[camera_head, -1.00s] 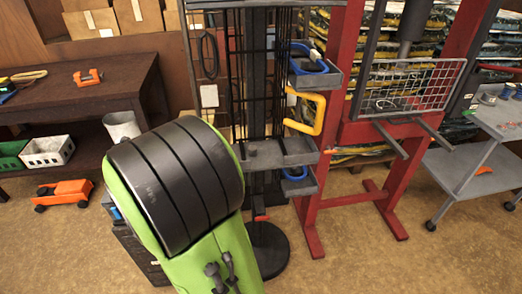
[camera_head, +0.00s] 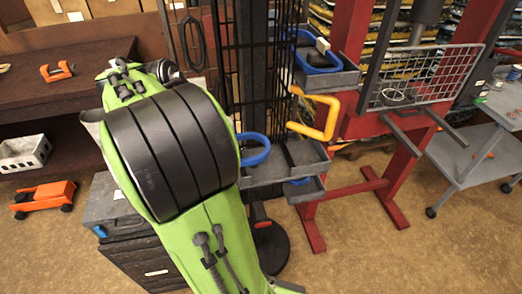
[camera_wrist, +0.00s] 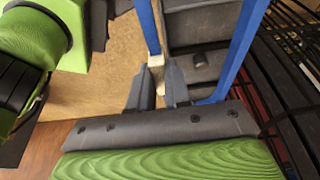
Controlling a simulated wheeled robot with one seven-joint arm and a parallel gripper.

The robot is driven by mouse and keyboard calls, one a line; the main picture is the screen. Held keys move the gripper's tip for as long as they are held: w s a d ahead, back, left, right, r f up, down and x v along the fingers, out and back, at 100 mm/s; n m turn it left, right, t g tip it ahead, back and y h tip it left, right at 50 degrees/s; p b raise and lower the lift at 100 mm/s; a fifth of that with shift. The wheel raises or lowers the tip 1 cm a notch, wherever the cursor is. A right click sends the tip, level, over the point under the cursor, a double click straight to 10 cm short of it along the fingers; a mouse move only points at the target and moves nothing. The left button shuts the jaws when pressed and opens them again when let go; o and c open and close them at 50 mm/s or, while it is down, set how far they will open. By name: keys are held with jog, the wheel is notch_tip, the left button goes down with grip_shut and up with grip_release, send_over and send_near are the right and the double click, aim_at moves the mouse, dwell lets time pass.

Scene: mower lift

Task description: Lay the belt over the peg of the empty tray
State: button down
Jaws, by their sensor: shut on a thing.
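The belt is a blue loop; it shows beside my green arm, by the left end of the middle tray in the head view (camera_head: 256,151). In the wrist view, two blue strands of the belt (camera_wrist: 240,45) run up from my gripper (camera_wrist: 157,84). My gripper is shut on the belt at a pale block between the fingertips. In the head view the gripper is hidden behind my arm. The empty grey tray (camera_head: 308,157) is the middle one on the rack. In the wrist view, a dark round peg (camera_wrist: 200,62) stands in this tray. The belt appears beside the peg; their heights are unclear.
An upper tray (camera_head: 343,80) holds another blue belt (camera_head: 312,52). A lower tray (camera_head: 305,192) shows more blue. A yellow handle-like loop (camera_head: 318,116) juts out between trays. The black wire rack (camera_head: 252,70) stands close to my arm; a red press frame (camera_head: 400,175) is at right.

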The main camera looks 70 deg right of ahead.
jog(key=shift+s+a, duration=0.1)
jog(key=shift+a, duration=0.1)
jog(key=s+d+f+b, duration=0.1)
jog(key=s+d, duration=0.1)
jog(key=s+d+f+b, duration=0.1)
jog(key=s+d+f, duration=0.1)
jog(key=d, duration=0.1)
jog(key=s+d+f+b, duration=0.1)
jog(key=s+d+f, duration=0.1)
jog(key=s, duration=0.1)
jog(key=shift+s+d+f, duration=0.1)
jog(key=shift+d+f, duration=0.05)
jog(key=shift+f, duration=0.05)
jog(key=s+d+f, duration=0.2)
jog(key=shift+s+d+f+b, duration=0.25)
jog(key=shift+d+b, duration=0.1)
jog(key=shift+b, duration=0.05)
jog(key=shift+a, duration=0.1)
jog(key=c, duration=1.5)
grip_release()
jog(key=shift+f, duration=0.2)
jog(key=o, duration=0.4)
jog(key=shift+r, duration=0.1)
